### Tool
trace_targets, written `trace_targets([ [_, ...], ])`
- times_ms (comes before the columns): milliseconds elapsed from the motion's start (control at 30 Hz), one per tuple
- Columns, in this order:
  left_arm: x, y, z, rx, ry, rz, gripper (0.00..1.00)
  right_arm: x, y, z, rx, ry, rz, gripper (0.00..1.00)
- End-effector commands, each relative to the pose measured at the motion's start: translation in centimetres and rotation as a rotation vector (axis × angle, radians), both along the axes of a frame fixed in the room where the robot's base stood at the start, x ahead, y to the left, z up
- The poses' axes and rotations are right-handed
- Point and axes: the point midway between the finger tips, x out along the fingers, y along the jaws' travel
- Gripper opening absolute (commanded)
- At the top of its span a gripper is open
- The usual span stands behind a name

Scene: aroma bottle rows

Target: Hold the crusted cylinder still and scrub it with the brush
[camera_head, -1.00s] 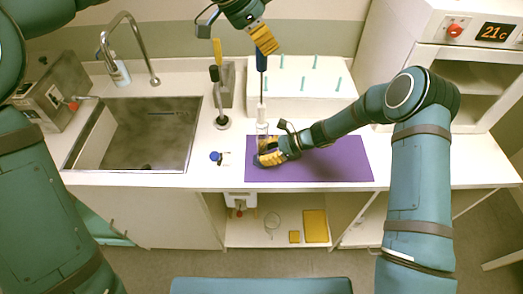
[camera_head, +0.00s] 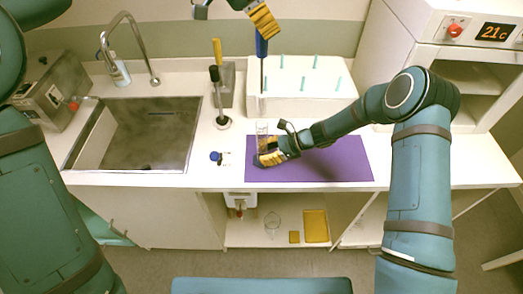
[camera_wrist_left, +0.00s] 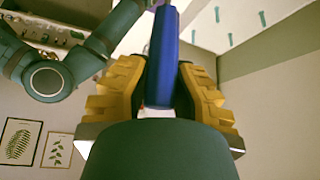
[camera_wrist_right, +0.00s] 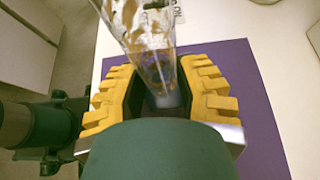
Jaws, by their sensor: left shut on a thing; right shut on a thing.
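The clear crusted cylinder (camera_head: 262,128) stands over the purple mat (camera_head: 335,160), with brownish patches on its wall in the right wrist view (camera_wrist_right: 150,40). My right gripper (camera_head: 268,156) is shut around its lower part. My left gripper (camera_head: 263,20) is high above the counter, shut on the brush's blue handle (camera_head: 262,48), which also shows in the left wrist view (camera_wrist_left: 162,60). The brush hangs upright over the cylinder, apart from its mouth. Its lower end is hard to make out against the white box.
A white box (camera_head: 300,104) with several teal pegs stands behind the mat. The sink (camera_head: 140,135) is farther left. The mat's right half is clear.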

Motion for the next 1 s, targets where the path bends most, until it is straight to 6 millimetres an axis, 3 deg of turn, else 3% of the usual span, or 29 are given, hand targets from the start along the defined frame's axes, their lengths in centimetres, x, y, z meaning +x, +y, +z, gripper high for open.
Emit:
trace_targets([
  [67, 0.0, 0.0, 0.0, 0.0, 0.0, 0.0, 0.0, 0.0, 0.0, 0.0, 0.0, 0.0, 0.0, 0.15],
  [100, 0.0, 0.0, 0.0, 0.0, 0.0, 0.0, 0.0, 0.0, 0.0, 0.0, 0.0, 0.0, 0.0, 0.5],
  [167, 0.0, 0.0, 0.0, 0.0, 0.0, 0.0, 0.0, 0.0, 0.0, 0.0, 0.0, 0.0, 0.0, 0.66],
  [567, 0.0, 0.0, 0.0, 0.0, 0.0, 0.0, 0.0, 0.1, -0.6, 0.3, -0.001, 0.0, -0.001, 0.66],
  [1000, 0.0, 0.0, 0.0, 0.0, 0.0, 0.0, 0.0, 0.1, -7.7, 4.2, -0.001, -0.002, -0.004, 0.66],
])
